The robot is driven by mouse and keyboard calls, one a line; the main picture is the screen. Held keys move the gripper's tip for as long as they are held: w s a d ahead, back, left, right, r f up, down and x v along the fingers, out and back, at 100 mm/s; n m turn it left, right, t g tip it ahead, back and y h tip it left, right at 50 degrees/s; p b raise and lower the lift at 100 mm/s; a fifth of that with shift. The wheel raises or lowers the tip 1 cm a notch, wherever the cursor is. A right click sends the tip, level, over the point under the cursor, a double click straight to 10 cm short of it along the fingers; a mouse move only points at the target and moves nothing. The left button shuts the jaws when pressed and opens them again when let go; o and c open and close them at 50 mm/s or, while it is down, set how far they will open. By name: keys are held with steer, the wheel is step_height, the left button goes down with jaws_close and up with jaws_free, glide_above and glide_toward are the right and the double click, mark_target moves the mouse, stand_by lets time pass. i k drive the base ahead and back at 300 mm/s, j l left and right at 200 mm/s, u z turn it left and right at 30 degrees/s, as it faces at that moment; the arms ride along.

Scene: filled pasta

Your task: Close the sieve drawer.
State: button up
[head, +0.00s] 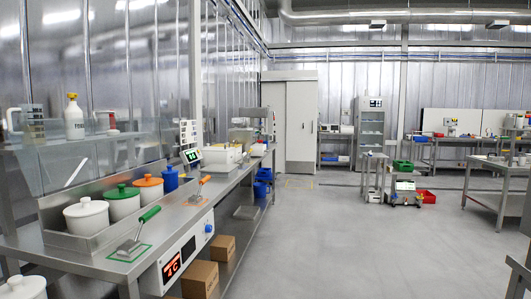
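I cannot make out a sieve drawer in the head view, so I cannot tell whether it stands open or shut. My gripper is not in view, and no part of my arm shows.
Cardboard boxes (201,279) lie below. A steel table (497,166) stands at right, a low trolley (404,193) farther back. The grey floor (345,245) between is clear.

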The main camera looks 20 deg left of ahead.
mark_target(259, 149)
steer(key=i+u, duration=0.15)
steer(key=u, duration=0.2)
steer(key=i, duration=2.95)
steer(key=i+l, duration=0.1)
steer(key=i, duration=1.35)
steer(key=i+u, duration=0.1)
steer(key=i, duration=1.35)
steer(key=i+l, duration=0.15)
steer(key=i, duration=1.3)
